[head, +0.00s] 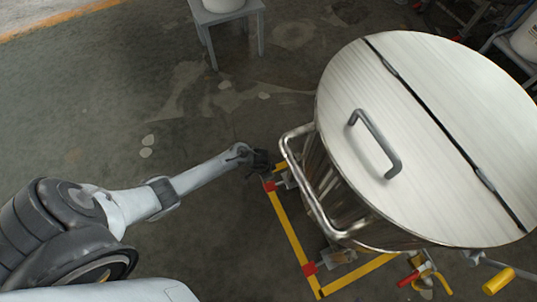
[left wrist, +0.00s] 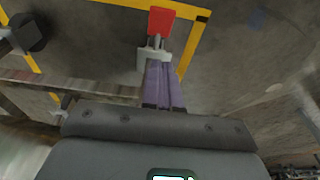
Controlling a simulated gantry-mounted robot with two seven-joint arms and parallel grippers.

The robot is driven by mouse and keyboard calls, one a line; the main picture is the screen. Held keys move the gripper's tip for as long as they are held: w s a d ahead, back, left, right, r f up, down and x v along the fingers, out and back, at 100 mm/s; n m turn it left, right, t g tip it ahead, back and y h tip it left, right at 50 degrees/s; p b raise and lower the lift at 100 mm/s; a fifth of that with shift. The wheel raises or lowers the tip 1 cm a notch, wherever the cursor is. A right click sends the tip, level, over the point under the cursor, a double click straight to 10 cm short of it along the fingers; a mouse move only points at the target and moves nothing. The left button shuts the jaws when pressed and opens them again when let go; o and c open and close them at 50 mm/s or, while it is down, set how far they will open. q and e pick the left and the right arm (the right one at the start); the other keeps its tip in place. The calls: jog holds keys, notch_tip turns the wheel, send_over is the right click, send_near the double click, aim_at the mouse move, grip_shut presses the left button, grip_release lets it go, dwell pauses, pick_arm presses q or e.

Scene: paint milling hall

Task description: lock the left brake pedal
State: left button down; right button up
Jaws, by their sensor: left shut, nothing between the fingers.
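A large steel vat (head: 340,180) with a hinged lid stands on casters at the right of the head view. Two red brake pedals show at its left side: one (head: 269,186) beside my gripper and one (head: 309,268) nearer the bottom. My left gripper (head: 262,165) is low beside the vat, just above the upper pedal. In the left wrist view its purple fingers (left wrist: 164,68) are together and empty. Their tips overlap the grey caster bracket (left wrist: 150,57), just short of the red pedal (left wrist: 161,22). Contact and the pedal's tilt cannot be told. My right gripper is out of view.
A bent steel push handle (head: 296,175) sticks out from the vat close to my left gripper. Yellow floor tape (head: 288,228) runs under the casters. A yellow-gripped lever (head: 498,281) is at bottom right. Open floor (head: 100,110) lies to the left; a grey stool (head: 228,17) stands behind.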

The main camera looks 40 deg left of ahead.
pick_arm(q)
jog(key=shift+s, duration=0.1)
jog(key=b, duration=1)
send_over(269, 186)
jog(key=f, duration=1.2)
jog(key=shift+d, duration=0.2)
jog(key=shift+s+a+f+b, duration=0.1)
jog(key=shift+s+f+b, duration=0.15)
jog(key=shift+f, duration=0.2)
jog(key=shift+s+a+f+b, duration=0.1)
jog(key=shift+f+b, duration=0.25)
jog(key=shift+f, duration=0.05)
